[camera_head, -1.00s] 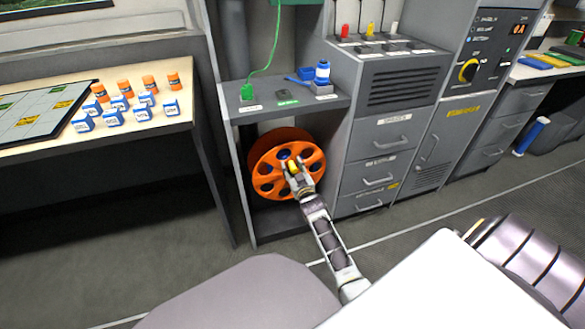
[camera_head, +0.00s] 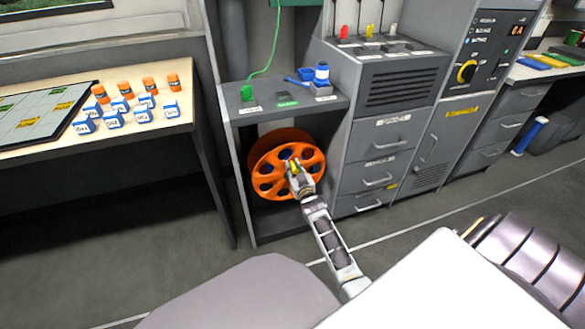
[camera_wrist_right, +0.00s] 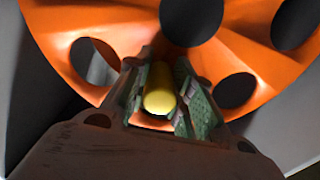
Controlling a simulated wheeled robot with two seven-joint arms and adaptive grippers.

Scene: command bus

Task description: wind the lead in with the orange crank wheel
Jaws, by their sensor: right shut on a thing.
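The orange crank wheel (camera_head: 266,186), a disc with round holes, stands upright in the open bay under the grey shelf. It fills the upper part of the right wrist view (camera_wrist_right: 70,30). My right gripper (camera_head: 296,168) is at the front of the wheel, near its middle. In the right wrist view its fingers (camera_wrist_right: 160,95) are shut around a yellow handle (camera_wrist_right: 159,88) on the wheel. The green lead (camera_head: 268,62) hangs from above and ends at a green plug (camera_head: 247,92) on the shelf. My left gripper is not in view.
The bay's side walls stand close to the wheel. Grey drawers (camera_head: 378,160) are on the right. The floor (camera_head: 120,270) in front is clear.

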